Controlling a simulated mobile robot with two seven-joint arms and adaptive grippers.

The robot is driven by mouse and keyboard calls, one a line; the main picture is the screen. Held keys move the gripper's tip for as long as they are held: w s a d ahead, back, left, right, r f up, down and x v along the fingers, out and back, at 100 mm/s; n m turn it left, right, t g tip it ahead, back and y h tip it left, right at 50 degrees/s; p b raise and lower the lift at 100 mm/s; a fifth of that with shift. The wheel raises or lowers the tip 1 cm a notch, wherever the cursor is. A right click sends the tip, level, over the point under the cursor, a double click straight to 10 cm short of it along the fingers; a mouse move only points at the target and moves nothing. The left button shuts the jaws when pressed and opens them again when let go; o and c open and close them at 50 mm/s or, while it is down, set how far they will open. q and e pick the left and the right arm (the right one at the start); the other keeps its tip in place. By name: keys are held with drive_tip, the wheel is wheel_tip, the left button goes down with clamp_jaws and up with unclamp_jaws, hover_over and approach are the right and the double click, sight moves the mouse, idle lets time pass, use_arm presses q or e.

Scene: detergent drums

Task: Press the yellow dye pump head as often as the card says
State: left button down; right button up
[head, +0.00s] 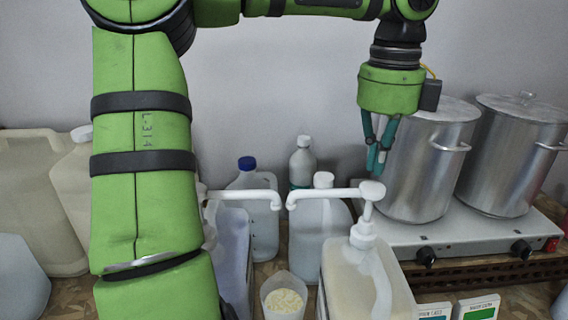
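A white pump head (372,190) with a spout reaching left tops a translucent drum (365,280) of pale cream contents at the front centre-right. My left gripper (376,170) has slim teal fingers pointing down, tips close together with nothing between them. It looks shut, just above the pump head in the picture; whether they touch is unclear. Another white pump spout (240,194) belongs to a bluish drum (232,255), its head hidden by my arm. Two small cards, a left one (433,311) and a green-panelled one (478,307), stand at the bottom right; their text is too small to read. My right gripper is out of view.
A cup (283,298) with pale yellow contents stands between the two pump drums. Two metal pots, one nearer (425,165) and one at right (512,150), stand on a hotplate (480,236) close to my gripper. Several jugs stand behind and left.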

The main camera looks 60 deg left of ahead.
use_arm(q)
wheel_tip(320, 180, up, 6)
drive_tip(key=p, duration=0.4)
drive_tip(key=shift+f, duration=0.25)
drive_tip(key=shift+d+f, duration=0.1)
drive_tip(key=shift+f, duration=0.05)
